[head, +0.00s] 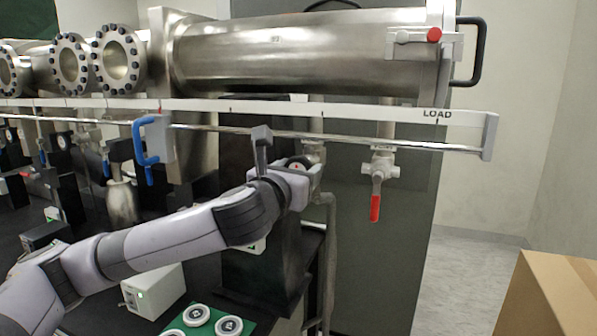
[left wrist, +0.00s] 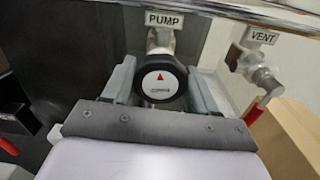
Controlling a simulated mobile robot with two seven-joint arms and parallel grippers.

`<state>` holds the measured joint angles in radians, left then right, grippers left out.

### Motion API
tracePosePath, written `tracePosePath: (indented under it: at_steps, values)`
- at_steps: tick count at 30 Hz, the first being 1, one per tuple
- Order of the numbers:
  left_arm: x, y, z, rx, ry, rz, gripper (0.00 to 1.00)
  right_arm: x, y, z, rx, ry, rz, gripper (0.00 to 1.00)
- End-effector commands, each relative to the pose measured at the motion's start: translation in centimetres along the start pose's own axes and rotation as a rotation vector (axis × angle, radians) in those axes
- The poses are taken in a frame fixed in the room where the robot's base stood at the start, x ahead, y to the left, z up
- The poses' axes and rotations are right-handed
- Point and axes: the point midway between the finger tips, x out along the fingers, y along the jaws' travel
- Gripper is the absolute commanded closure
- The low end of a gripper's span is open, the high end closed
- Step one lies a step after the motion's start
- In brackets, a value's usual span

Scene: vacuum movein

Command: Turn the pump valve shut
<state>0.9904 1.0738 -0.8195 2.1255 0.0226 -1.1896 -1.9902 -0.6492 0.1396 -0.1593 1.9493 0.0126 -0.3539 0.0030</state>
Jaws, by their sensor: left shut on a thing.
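The pump valve has a round black knob with a white face and a red arrow (left wrist: 159,80), below a PUMP label (left wrist: 172,19) in the left wrist view. The arrow points up in that view. My left gripper (left wrist: 157,88) is shut on the knob, with one grey finger on each side of it. In the head view my left gripper (head: 300,166) reaches from the left to the pump valve (head: 314,150) under the long rail, and mostly hides the knob. My right gripper is in neither view.
A vent valve (left wrist: 258,72) with a red handle (head: 375,208) hangs to the right. The steel chamber (head: 300,55) and rail (head: 340,112) run above, with a blue-handled carriage (head: 150,140) at left. A cardboard box (head: 545,300) stands at lower right.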

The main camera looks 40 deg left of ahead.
Motion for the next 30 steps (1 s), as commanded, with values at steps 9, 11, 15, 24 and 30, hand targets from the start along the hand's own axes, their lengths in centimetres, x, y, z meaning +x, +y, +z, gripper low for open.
tracePosePath:
  at_steps: [9, 11, 15, 24, 30]
  values:
    - [-0.02, -0.11, -0.34, 0.124, 0.008, -0.003, 0.73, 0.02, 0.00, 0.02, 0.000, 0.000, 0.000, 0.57]
    - [-0.02, -0.11, -0.35, 0.136, 0.008, -0.003, 0.73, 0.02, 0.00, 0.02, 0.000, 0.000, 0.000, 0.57]
    - [-0.02, -0.11, -0.37, 0.149, 0.009, -0.004, 0.73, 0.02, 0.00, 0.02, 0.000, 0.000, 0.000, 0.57]
    - [-0.02, -0.11, -0.41, 0.151, 0.009, -0.004, 0.73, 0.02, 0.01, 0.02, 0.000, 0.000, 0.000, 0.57]
    - [-0.02, -0.09, -0.33, 0.150, 0.007, -0.003, 0.18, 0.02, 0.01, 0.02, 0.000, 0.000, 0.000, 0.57]
